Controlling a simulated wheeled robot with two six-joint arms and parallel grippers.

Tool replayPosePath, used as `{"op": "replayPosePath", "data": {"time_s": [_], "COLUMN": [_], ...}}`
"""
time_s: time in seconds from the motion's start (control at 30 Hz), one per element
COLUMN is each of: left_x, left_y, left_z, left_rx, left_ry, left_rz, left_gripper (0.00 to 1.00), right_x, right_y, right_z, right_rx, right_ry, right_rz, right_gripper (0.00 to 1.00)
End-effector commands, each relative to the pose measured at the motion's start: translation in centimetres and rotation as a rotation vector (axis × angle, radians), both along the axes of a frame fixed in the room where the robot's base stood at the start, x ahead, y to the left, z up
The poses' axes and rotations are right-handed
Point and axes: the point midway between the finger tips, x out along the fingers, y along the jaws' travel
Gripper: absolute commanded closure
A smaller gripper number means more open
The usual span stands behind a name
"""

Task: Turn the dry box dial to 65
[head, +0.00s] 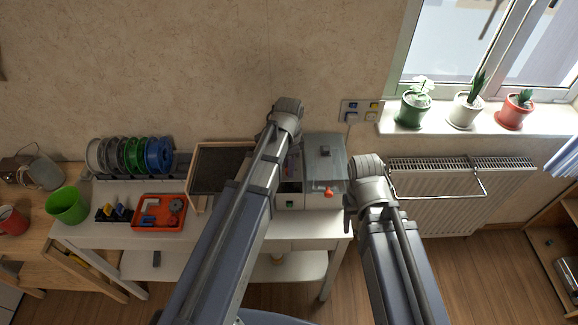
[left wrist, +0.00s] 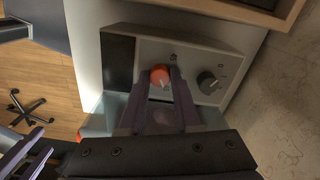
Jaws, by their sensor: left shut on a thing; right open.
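In the left wrist view, a light panel carries a round orange-red dial (left wrist: 160,76) with a pale mark. My left gripper (left wrist: 161,80) is shut on this dial, one finger on each side. A black knob (left wrist: 208,82) with small marks around it sits to the right on the same panel, apart from the fingers. The dial's number is too small to read. In the head view my left arm hides the dial and my left gripper. My right gripper (left wrist: 28,152) shows at the lower left of the wrist view, open and away from the panel.
In the head view, a white machine with a clear grey cover (head: 325,155) and a red knob (head: 328,192) stands on the white table (head: 110,236). An orange tray (head: 158,212), a green cup (head: 67,205) and filament spools (head: 131,155) are to the left. A radiator (head: 440,205) is at right.

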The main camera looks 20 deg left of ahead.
Motion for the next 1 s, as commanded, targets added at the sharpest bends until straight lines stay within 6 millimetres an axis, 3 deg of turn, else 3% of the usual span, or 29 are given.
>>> {"op": "replayPosePath", "data": {"time_s": [0.5, 0.53, 0.77, 1.0], "left_x": [-0.03, -0.03, -0.02, -0.01], "left_y": [-0.01, -0.01, 0.00, -0.01], "left_z": [-0.01, -0.01, -0.01, 0.01], "left_rx": [-0.001, -0.001, 0.000, 0.000], "left_ry": [0.001, 0.001, 0.000, 0.000], "left_rz": [-0.016, -0.015, -0.015, -0.014], "left_gripper": [1.00, 0.65, 0.39, 0.38], "right_x": [0.00, 0.00, 0.00, 0.00], "right_y": [0.00, 0.00, 0.00, 0.00], "right_z": [-0.01, -0.01, -0.01, 0.01], "right_rx": [0.000, 0.000, 0.000, 0.000], "right_ry": [0.000, 0.000, 0.000, 0.000], "right_rz": [0.000, 0.000, 0.000, 0.000], "right_gripper": [0.45, 0.45, 0.45, 0.45]}}
